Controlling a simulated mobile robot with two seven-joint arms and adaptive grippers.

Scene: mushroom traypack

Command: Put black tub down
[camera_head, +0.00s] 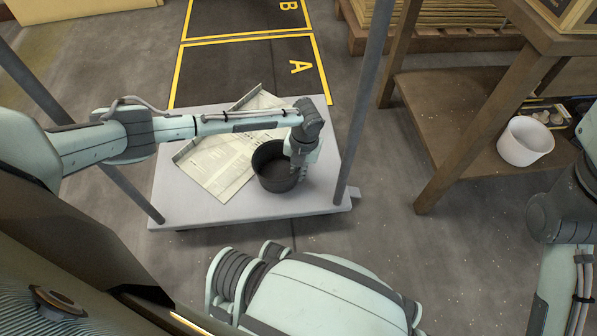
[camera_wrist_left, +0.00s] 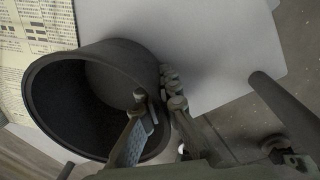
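The black tub (camera_head: 268,176) is upright over the right middle of the grey cart top (camera_head: 200,213). I cannot tell for sure whether its base touches the surface. My left gripper (camera_head: 298,172) reaches down at the tub's right side. In the left wrist view, the tub (camera_wrist_left: 62,108) is empty where I can see inside. One finger of my left gripper (camera_wrist_left: 158,112) is inside the rim and the other outside, closed on the tub wall. My right arm shows at the right edge, but its gripper is out of view.
Upright posts (camera_head: 363,100) stand at the cart's sides. A white bucket (camera_head: 525,142) stands on the wooden table's lower shelf (camera_head: 440,120). Yellow-lined floor mats (camera_head: 250,70) lie behind the cart.

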